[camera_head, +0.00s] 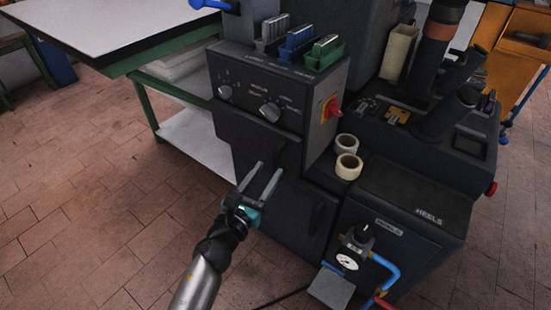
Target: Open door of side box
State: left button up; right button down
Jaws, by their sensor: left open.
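The side box appears to be the dark cabinet (290,207) below the control panel, with flat dark front panels. A dark vertical handle (316,219) stands out on the lower front panel. I cannot tell for certain which panel is the door; no open gap shows. My left gripper (271,170) is open and empty in front of the cabinet, its two grey fingers pointing toward the front panels. The handle is to the right of and below the fingertips, apart from them. Contact with the panel behind the fingers cannot be told. My right gripper is out of view.
The control panel (262,98) with knobs and a red switch (331,108) overhangs the cabinet. Two tape rolls (347,166) sit to its right. A HEELS box (385,238) with a gauge and blue pipe stands at right. The tiled floor (90,220) at left is clear.

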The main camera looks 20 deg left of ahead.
aim_at(274, 161)
pick_arm(q)
jog(key=shift+w+d, duration=0.2)
jog(key=shift+w, duration=1.15)
jog(key=shift+w+d, duration=0.2)
jog(key=shift+w, duration=1.1)
jog(key=shift+c, duration=0.4)
grip_shut()
